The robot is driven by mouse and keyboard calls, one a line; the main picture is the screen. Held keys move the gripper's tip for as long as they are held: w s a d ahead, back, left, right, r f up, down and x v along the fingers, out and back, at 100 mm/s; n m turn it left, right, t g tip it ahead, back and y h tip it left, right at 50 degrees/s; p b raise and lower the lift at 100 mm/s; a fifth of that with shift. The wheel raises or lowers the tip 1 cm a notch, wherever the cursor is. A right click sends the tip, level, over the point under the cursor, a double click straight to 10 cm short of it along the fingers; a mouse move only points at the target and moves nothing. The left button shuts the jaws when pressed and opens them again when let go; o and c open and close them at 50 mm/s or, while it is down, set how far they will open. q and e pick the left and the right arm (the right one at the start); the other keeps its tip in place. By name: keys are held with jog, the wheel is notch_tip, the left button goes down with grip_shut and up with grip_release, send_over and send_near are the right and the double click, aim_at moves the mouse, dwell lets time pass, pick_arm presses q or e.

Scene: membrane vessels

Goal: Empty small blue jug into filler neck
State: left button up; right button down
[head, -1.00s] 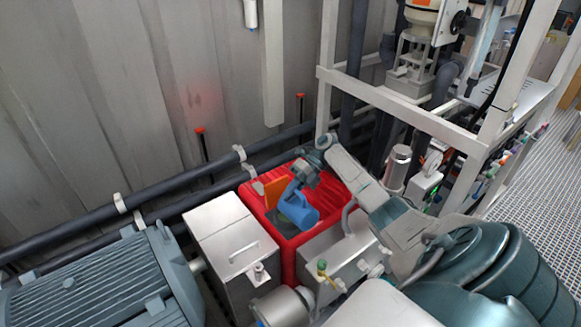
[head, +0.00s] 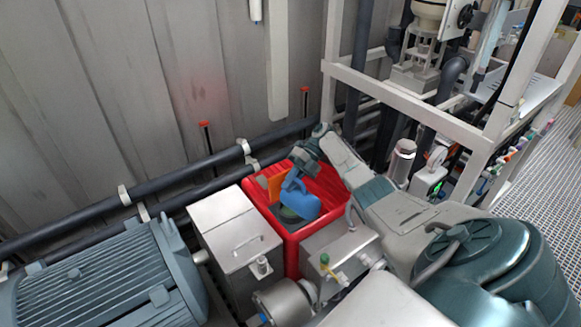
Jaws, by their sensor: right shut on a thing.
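The small blue jug (head: 301,204) hangs tilted over the red open-topped container (head: 334,186) in the middle of the head view. My right gripper (head: 293,182) is shut on the jug at its upper side, and my right arm reaches in from the lower right. The jug and gripper hide part of the container's inside. A grey-green rounded surface (head: 288,216) shows just below the jug; I cannot tell whether it is the filler neck, or whether the jug touches it. The jug's mouth and contents cannot be made out. My left gripper is out of view.
An orange panel (head: 275,188) stands inside the container, close left of the jug. A metal box with a handle (head: 232,231) is at its left, and another metal box (head: 343,247) is at its front right. Dark pipes (head: 185,175) run behind, and a white frame (head: 410,101) rises at back right.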

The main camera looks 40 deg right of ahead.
jog(key=shift+w, duration=0.4)
jog(key=shift+w+d+f+m+g+b, duration=0.1)
jog(key=shift+w+m+g+b, duration=0.2)
jog(key=shift+g+b, duration=0.15)
jog(key=shift+w+b, duration=0.25)
jog(key=shift+b, duration=0.05)
dwell(1.3)
